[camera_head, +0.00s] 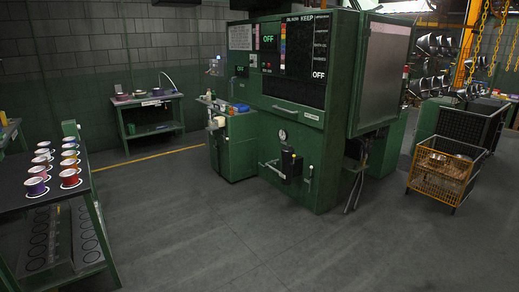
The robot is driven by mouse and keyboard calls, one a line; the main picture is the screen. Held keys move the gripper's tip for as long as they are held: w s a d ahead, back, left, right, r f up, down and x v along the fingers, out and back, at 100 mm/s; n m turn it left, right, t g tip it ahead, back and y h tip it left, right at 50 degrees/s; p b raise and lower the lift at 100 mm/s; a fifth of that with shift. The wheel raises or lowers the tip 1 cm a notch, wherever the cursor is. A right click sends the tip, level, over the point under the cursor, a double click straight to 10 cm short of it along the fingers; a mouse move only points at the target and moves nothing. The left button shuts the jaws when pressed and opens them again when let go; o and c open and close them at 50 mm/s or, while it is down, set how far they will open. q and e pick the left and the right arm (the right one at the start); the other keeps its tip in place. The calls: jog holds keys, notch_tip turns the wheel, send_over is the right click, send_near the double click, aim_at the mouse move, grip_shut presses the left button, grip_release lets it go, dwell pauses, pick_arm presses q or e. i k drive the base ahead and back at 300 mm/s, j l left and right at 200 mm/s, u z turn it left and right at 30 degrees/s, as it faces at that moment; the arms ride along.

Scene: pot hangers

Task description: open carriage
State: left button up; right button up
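A large green machine (240,152) stands at the back centre, several steps away across the floor. Its dark front panel (292,88) looks shut, with a long pale handle (284,109) along its lower part. Green OFF displays (268,38) glow on its front. A grey side panel (385,65) in a green frame stands at its right. A gauge (282,134) and a black box (291,163) sit lower on the front. I cannot tell which part is the carriage. Neither of my grippers is in view.
A small green table (150,128) is at the back wall. A yellow wire cart (438,180) and a black mesh bin (478,125) stand at the right. The middle floor is clear.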

aim_at(315, 117)
jog(key=i, duration=3.1)
